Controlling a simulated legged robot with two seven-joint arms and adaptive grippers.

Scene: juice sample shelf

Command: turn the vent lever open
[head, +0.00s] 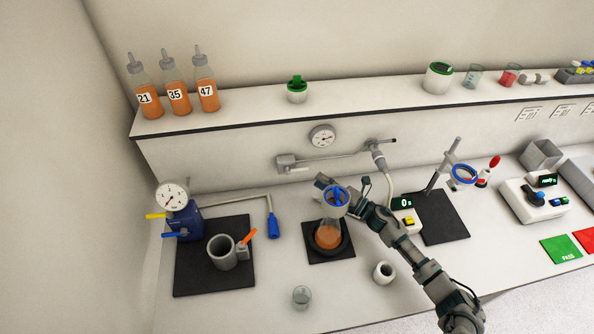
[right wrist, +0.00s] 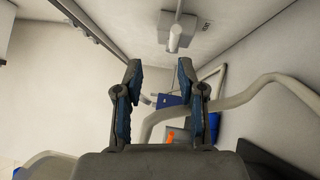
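A dark blue valve block (head: 185,222) with a round gauge (head: 172,197) stands at the left of the bench. My right gripper (head: 322,181) is well to the right of the block, above and behind the flask of orange liquid (head: 327,237). In the right wrist view its fingers (right wrist: 158,95) are apart with nothing between them; a blue block (right wrist: 169,100) shows farther off. My left gripper is not in view.
A grey cup (head: 221,252) with an orange handle stands on a black mat (head: 210,285). A curved pipe with a blue end (head: 273,225) lies between block and flask. A small beaker (head: 302,297) and white cup (head: 384,272) stand in front. The shelf (head: 250,108) holds numbered bottles.

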